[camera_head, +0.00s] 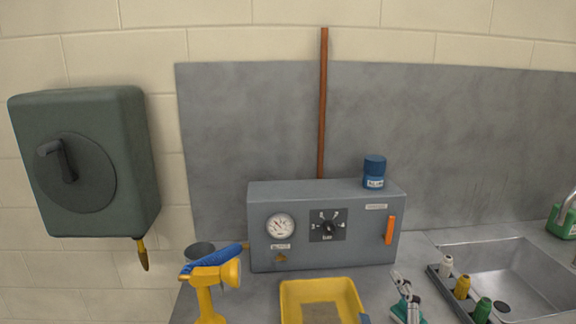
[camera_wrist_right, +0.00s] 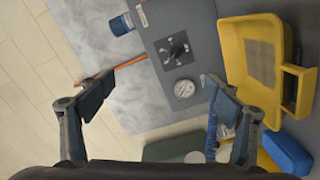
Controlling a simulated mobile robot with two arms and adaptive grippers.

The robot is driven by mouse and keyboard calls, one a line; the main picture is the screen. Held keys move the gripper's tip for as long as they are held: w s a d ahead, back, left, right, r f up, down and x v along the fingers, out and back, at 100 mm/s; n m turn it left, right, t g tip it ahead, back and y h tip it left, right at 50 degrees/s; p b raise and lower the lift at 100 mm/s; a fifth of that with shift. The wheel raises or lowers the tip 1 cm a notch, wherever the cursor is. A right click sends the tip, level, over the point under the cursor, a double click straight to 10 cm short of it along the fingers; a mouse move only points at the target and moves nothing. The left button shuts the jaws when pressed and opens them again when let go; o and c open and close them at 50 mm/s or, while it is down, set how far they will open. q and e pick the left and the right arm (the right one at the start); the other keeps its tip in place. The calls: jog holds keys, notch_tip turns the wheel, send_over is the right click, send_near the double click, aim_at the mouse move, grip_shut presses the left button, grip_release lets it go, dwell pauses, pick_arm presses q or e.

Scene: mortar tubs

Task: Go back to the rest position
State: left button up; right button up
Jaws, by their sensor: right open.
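Past the fingers, that view shows the grey control box and pale wall. My left gripper is not in view. No held object shows.
The grey box (camera_head: 345,255) with gauge and dial stands at the backsplash, a blue bottle (camera_head: 374,173) on top. The yellow tub (camera_head: 290,300) sits before it.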

jog(key=s+d+f+m+g+h, duration=0.1)
jog(key=s+d+f+m+g, duration=0.1)
jog(key=s+f+m+g, duration=0.45)
jog(key=s+d+f+m+g+h, duration=0.15)
jog(key=s+f, duration=0.25)
jog(key=f, duration=0.6)
jog(key=s+a+f+m+g+y, duration=0.1)
jog(key=s+f+m+g, duration=0.2)
jog(key=s, duration=0.6)
jog(key=s+a+f+m+g+y, duration=0.1)
jog(key=s+f+g, duration=0.2)
jog(key=s+f, duration=0.35)
jog(key=s+f+g, duration=0.1)
jog(key=s+f, duration=0.1)
jog(key=f, duration=1.1)
jog(key=s+f+g, duration=0.1)
jog(key=s+f, duration=0.1)
jog(key=f, duration=1.1)
jog(key=s+d+f+g, duration=0.1)
jog(key=s+d+f, duration=0.2)
jog(key=s+f, duration=1.2)
jog(key=shift+s+f+n, duration=0.15)
jog(key=shift+s+n, duration=0.25)
jog(key=shift+s, duration=0.4)
